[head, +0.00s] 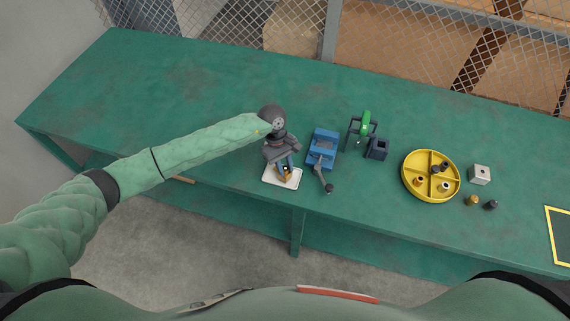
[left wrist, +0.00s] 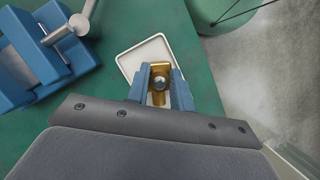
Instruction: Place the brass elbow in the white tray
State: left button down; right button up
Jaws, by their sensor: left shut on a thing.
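The brass elbow (left wrist: 159,84) is held between the blue fingers of my left gripper (left wrist: 160,80), which is shut on it. In the head view my left gripper (head: 286,171) is over the white tray (head: 293,183), with the elbow (head: 287,176) showing small between the fingertips. The white tray (left wrist: 147,54) is a shallow square with a raised rim; the gripper and elbow cover part of it. I cannot tell whether the elbow touches the tray floor. My right gripper is not in view.
A blue vise (head: 322,148) with a grey handle stands just right of the tray. Farther right are a green-topped device (head: 365,125), a dark block (head: 377,149), a yellow divided dish (head: 410,187) with several parts, and a light block (head: 480,174). The left bench top is clear.

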pick_arm(q)
jog(key=shift+f, duration=0.15)
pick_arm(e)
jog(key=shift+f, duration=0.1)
pick_arm(q)
jog(key=c, duration=1.2)
grip_release()
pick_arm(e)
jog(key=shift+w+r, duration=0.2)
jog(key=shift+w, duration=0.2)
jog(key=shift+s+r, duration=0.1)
